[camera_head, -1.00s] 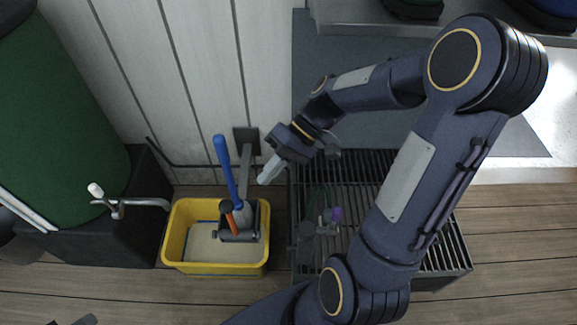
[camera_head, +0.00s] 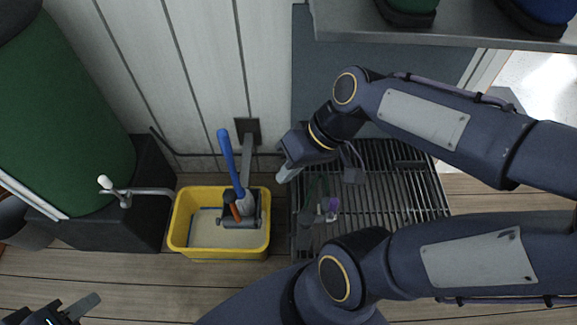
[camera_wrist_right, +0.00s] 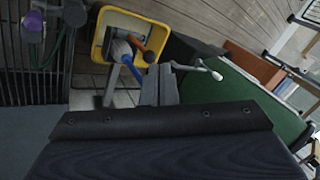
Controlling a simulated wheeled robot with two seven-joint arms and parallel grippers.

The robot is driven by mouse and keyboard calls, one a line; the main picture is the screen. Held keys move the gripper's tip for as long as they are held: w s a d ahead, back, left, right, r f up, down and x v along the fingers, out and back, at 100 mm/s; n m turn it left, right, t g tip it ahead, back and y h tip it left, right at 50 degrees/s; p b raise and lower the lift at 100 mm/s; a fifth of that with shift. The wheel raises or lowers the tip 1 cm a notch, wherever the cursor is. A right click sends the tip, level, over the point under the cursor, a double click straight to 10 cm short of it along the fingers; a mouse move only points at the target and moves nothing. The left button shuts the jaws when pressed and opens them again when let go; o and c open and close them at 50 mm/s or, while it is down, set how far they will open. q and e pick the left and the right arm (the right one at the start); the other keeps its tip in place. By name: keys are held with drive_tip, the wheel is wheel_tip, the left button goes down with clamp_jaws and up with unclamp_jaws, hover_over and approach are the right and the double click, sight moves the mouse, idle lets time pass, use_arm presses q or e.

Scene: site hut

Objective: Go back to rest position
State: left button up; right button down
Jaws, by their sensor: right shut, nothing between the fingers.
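My right gripper (camera_head: 285,172) is shut and empty. It hangs above the left edge of the dark slatted grate, to the upper right of the yellow tub (camera_head: 190,251). Its closed fingers (camera_wrist_right: 160,84) also show in the right wrist view, clear of the tub. My right arm reaches in from the right side of the head view, bent over the grate. My left gripper (camera_head: 72,308) shows only partly at the bottom left corner; its jaw opening cannot be made out.
A blue-handled brush (camera_head: 229,160) and an orange-handled tool (camera_head: 235,212) stand in the tub. The grate (camera_head: 400,180) holds a small purple-topped item (camera_head: 333,204). A green drum (camera_head: 60,120) with a tap (camera_head: 140,191) stands left. A shelf (camera_head: 430,35) holds boots.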

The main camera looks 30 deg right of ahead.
drive_tip(key=s+r+t+h+p, duration=0.1)
drive_tip(key=s+r+t+p, duration=0.1)
drive_tip(key=r+p, duration=1.9)
drive_tip(key=shift+s+d+m+t+h, duration=0.15)
drive_tip(key=shift+s+m+t+h, duration=0.2)
drive_tip(key=shift+s, duration=0.3)
